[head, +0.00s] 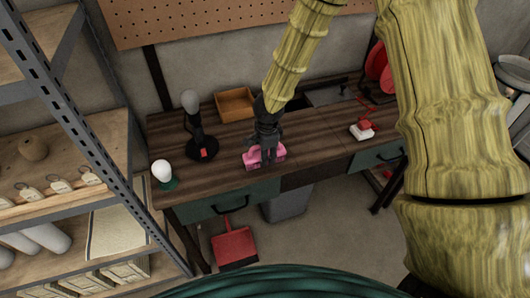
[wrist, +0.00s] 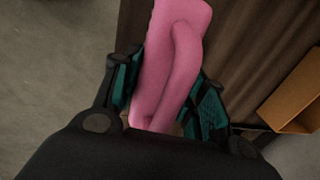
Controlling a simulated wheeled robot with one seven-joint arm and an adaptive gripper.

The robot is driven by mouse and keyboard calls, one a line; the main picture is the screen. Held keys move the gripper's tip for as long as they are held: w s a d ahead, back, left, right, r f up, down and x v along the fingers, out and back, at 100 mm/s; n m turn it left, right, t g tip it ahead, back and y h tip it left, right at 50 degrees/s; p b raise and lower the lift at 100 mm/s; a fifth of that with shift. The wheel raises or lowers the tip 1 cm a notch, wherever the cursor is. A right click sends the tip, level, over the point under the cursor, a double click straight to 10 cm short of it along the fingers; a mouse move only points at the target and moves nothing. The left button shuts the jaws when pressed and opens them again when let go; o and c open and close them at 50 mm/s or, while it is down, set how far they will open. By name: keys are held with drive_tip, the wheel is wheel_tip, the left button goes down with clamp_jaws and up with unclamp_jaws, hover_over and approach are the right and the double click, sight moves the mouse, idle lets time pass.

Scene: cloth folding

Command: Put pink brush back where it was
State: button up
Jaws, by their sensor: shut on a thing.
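The pink brush (head: 252,160) is at the front edge of the wooden workbench in the head view, partly hidden behind my gripper (head: 268,155). In the wrist view the pink brush (wrist: 172,60) lies between the two teal-padded fingers of my gripper (wrist: 163,95), which is shut on it. Its bristles are not visible. I cannot tell whether the brush touches the bench top or is held just above it.
A wooden box (head: 235,104) stands at the back of the workbench (head: 225,150). A black lamp (head: 201,145), a white bulb on a green base (head: 162,171) and a red-and-white item (head: 362,130) stand on it. A red dustpan (head: 234,246) is on the floor. A metal shelf (head: 90,120) rises at left.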

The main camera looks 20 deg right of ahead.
drive_tip(key=shift+f, duration=0.15)
drive_tip(key=o, duration=0.9)
drive_tip(key=shift+r, duration=0.3)
drive_tip(key=shift+s+r+b, duration=0.25)
drive_tip(key=shift+r+b, duration=0.05)
drive_tip(key=shift+r, duration=1.65)
drive_tip(key=shift+s+r+b, duration=0.25)
drive_tip(key=shift+s+r, duration=0.05)
drive_tip(key=shift+r, duration=1.6)
drive_tip(key=shift+s+r+b, duration=0.25)
drive_tip(key=shift+r+b, duration=0.05)
drive_tip(key=shift+r, duration=1.65)
